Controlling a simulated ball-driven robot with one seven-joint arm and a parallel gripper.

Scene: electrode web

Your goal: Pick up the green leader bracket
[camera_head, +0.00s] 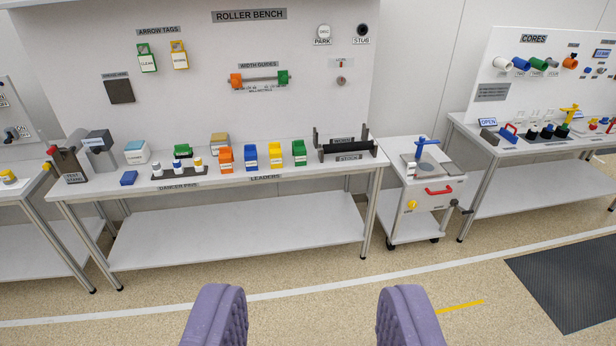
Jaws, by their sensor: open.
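The green leader bracket (299,153) stands upright on the roller bench top (225,178), at the right end of the row above the "LEADERS" label. It has a pale label on its front. To its left stand a yellow bracket (276,156), a blue one (250,158) and an orange one (226,160). My gripper (311,290) shows as two purple fingers at the bottom of the view. They are wide apart, with only floor between them. The gripper is well short of the bench and touches nothing.
A black roller in a cradle (346,150) is just right of the green bracket. Dancer pins on a dark strip (179,172) and a smaller green item (183,151) are farther left. A wheeled cart (416,196) stands right of the bench. The floor in front is clear.

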